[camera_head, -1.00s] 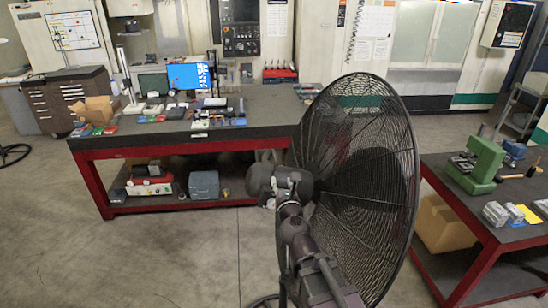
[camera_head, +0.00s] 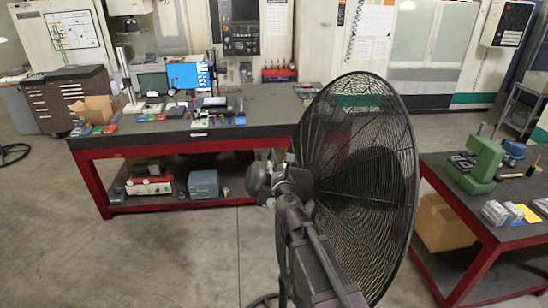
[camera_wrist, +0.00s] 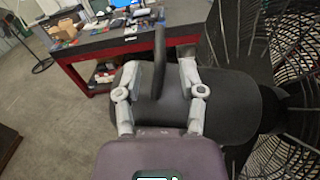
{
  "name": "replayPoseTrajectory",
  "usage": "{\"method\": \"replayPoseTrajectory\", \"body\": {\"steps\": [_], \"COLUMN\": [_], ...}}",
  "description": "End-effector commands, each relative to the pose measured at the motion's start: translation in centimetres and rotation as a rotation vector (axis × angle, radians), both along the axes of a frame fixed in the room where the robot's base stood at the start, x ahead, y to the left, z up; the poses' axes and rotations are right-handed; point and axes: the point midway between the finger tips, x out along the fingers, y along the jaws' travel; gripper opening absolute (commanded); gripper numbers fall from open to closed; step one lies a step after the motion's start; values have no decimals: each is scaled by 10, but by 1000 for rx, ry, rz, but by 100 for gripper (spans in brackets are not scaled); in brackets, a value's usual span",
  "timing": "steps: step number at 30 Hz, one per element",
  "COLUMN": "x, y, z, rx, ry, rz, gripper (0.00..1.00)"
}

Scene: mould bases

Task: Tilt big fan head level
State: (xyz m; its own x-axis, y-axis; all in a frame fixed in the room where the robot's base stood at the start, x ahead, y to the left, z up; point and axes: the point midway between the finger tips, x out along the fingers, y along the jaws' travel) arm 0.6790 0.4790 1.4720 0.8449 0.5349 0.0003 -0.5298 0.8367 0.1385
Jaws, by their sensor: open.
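The big fan's round black wire cage (camera_head: 365,120) stands in the middle of the head view, its face turned to the right and tilted. Its dark motor housing (camera_head: 257,178) is on the cage's left side. My gripper (camera_head: 280,180) is at this housing, partly hidden by my wrist. In the wrist view, my gripper (camera_wrist: 158,66) is open, its two grey fingers spread over the dark rounded housing (camera_wrist: 230,105). A thin dark upright piece (camera_wrist: 159,62) stands between the fingertips. I cannot tell whether the fingers touch it. Part of the cage (camera_wrist: 290,50) shows at right.
A red-framed workbench (camera_head: 180,140) with a monitor and small tools stands behind, left. Another red-framed table (camera_head: 480,215) with a green press (camera_head: 478,165) stands right of the fan. Open floor (camera_head: 150,255) lies at the front left.

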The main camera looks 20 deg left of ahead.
Motion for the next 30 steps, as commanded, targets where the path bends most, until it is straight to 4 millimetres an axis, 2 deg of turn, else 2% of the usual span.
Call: {"method": "replayPoseTrajectory", "body": {"steps": [1,3,12,26,29,30], "x": [10,19,45,49,49,49], "y": [7,13,29,33,33,33], "z": [0,0,0,0,0,0], "rx": [0,0,0,0,0,0], "ry": [0,0,0,0,0,0], "rz": [0,0,0,1,1,1], "gripper": [51,51,51,51,24,12]}}
